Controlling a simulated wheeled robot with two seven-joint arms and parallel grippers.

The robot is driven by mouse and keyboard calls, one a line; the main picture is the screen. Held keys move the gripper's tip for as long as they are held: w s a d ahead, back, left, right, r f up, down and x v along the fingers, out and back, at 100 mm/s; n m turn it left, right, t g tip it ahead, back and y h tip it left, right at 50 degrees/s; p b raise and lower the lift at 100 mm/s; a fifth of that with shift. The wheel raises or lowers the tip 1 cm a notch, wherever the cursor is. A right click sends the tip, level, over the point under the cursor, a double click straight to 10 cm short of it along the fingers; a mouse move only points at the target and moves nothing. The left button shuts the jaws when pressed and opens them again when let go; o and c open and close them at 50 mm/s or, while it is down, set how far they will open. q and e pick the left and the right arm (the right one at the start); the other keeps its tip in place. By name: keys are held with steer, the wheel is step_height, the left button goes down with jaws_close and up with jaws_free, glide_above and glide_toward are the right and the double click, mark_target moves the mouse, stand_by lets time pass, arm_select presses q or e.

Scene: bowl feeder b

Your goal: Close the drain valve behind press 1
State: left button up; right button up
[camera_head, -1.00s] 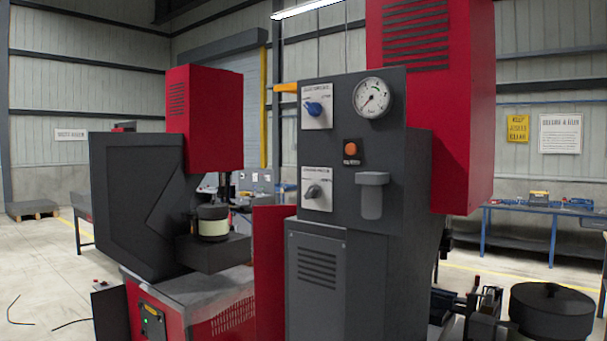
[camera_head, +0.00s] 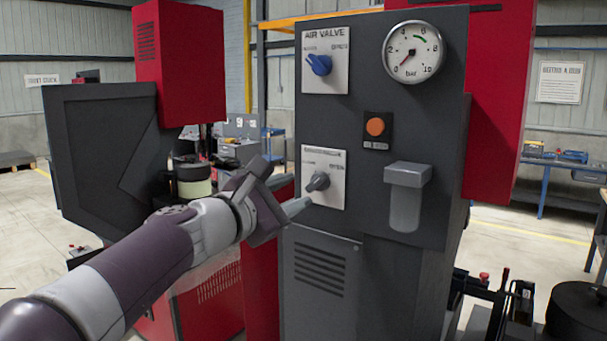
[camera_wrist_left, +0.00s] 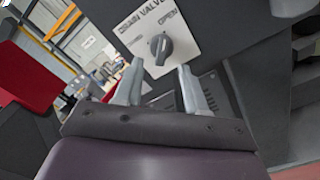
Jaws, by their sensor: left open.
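The drain valve is a grey knob (camera_head: 318,182) on a white plate, low on the left of the dark panel behind the red press. In the left wrist view the knob (camera_wrist_left: 160,48) sits ahead of the fingertips, on a plate reading "DRAIN VALVE" and "OPEN". The knob's grip is tilted in the head view. My left gripper (camera_head: 295,192) is open, just left of the knob; its fingers (camera_wrist_left: 158,78) are apart with nothing between them. They look short of the knob, though contact is hard to judge. My right gripper is not in view.
Above are the blue air valve knob (camera_head: 319,65) and an orange button (camera_head: 375,127). A pressure gauge (camera_head: 414,52) reads near zero. A grey filter bowl (camera_head: 406,195) juts out right of the drain valve. Another press (camera_head: 110,160) stands at left.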

mark_target(312, 185)
arm_select(q)
steer(key=p+x, duration=0.1)
steer(key=x, duration=0.3)
steer(key=shift+w, duration=0.35)
steer(key=shift+d, duration=0.35)
steer(key=shift+s+d+r, duration=0.1)
steer(key=shift+s, duration=0.4)
steer(key=shift+w+a, duration=0.25)
steer(key=shift+c, duration=1.3)
steer(key=shift+w, duration=0.2)
jaws_close()
steer(key=shift+d, duration=0.1)
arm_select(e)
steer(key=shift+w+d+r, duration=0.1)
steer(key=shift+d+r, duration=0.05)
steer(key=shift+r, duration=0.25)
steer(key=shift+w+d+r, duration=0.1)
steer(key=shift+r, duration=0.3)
